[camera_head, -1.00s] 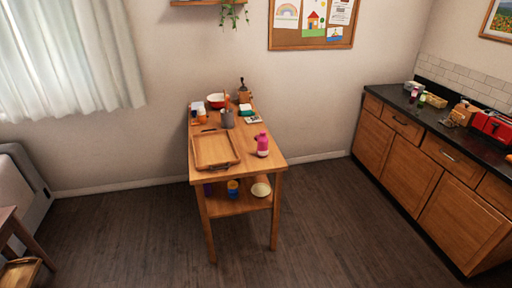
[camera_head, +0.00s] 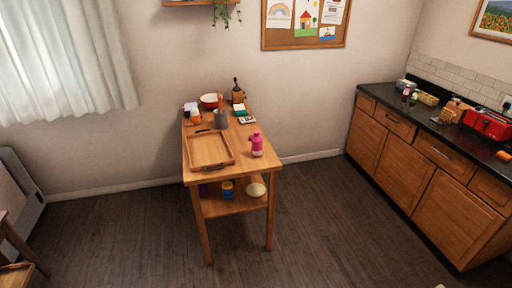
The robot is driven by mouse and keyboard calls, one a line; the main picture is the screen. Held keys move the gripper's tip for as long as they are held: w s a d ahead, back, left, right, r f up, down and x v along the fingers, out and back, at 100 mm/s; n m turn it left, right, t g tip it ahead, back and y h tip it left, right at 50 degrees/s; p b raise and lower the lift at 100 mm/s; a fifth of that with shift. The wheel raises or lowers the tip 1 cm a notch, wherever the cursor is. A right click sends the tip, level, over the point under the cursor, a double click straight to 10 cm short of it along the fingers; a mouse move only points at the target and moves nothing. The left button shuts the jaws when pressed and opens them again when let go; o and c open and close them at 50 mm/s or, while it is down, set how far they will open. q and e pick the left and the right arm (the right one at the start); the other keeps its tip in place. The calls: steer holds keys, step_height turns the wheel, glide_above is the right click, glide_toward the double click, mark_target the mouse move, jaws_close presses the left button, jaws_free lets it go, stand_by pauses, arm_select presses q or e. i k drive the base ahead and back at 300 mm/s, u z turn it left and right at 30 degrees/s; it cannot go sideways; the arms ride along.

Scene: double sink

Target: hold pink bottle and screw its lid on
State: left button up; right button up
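The pink bottle (camera_head: 257,146) stands upright on the right side of a wooden trolley's top. A small dark shape shows just behind its left side, too small to make out. I cannot tell a separate lid from the bottle at this distance. Neither of my grippers can be made out in the head view, and nothing is touching the bottle.
A dark counter (camera_head: 450,130) with a red toaster (camera_head: 487,124) runs along the right. The floor (camera_head: 330,225) before the trolley is clear.

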mark_target(257, 140)
steer(key=z, duration=0.6)
steer(key=i, duration=3.55)
steer(key=u, duration=0.5)
